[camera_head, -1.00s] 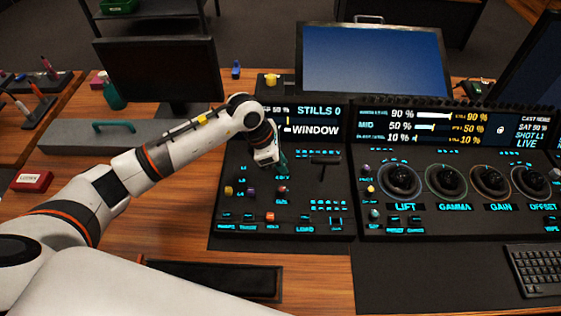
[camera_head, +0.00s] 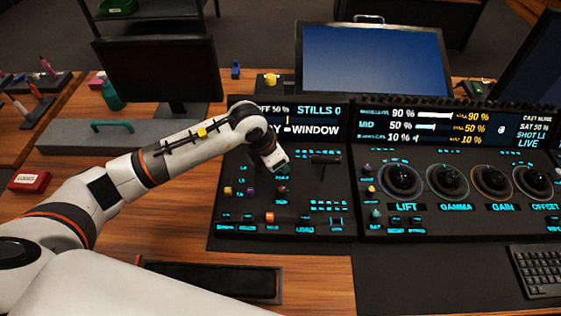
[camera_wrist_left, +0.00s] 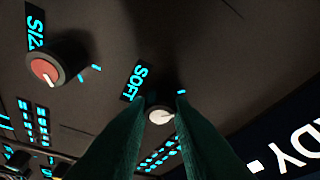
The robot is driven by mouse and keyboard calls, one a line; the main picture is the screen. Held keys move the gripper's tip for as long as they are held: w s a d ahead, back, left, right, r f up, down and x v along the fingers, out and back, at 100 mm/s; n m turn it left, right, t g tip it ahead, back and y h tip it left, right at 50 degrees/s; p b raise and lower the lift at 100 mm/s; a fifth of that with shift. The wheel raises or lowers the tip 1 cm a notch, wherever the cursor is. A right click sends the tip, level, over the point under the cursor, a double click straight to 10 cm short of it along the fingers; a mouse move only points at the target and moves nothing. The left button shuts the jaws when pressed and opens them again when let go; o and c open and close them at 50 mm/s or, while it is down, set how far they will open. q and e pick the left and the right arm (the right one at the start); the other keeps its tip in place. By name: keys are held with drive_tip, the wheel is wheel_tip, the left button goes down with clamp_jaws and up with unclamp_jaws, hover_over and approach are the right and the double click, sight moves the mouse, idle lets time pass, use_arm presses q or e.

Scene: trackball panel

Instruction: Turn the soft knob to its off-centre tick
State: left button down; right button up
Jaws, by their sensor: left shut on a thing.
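The soft knob (camera_wrist_left: 160,115) shows its pale round cap in the left wrist view, beside the cyan label SOFT (camera_wrist_left: 134,82). My left gripper (camera_wrist_left: 157,110) has its dark green fingers on either side of the knob and is shut on it. A short cyan tick (camera_wrist_left: 181,92) shows just past the knob; the knob's own pointer is too small to read clearly. In the head view my left gripper (camera_head: 281,167) reaches down onto the left panel, and the wrist hides the soft knob there. My right gripper is not in view.
A red-capped knob (camera_wrist_left: 45,70) labelled SIZ stands near the soft knob. A lever (camera_head: 324,160) is close to the right of my gripper. Small coloured knobs and lit keys lie in front; the display (camera_head: 310,131) rises behind.

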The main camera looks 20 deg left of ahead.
use_arm(q)
drive_tip(key=c, duration=1.3)
unclamp_jaws()
drive_tip(key=b+v, duration=0.1)
drive_tip(key=v, duration=1.1)
drive_tip(key=shift+w, duration=0.1)
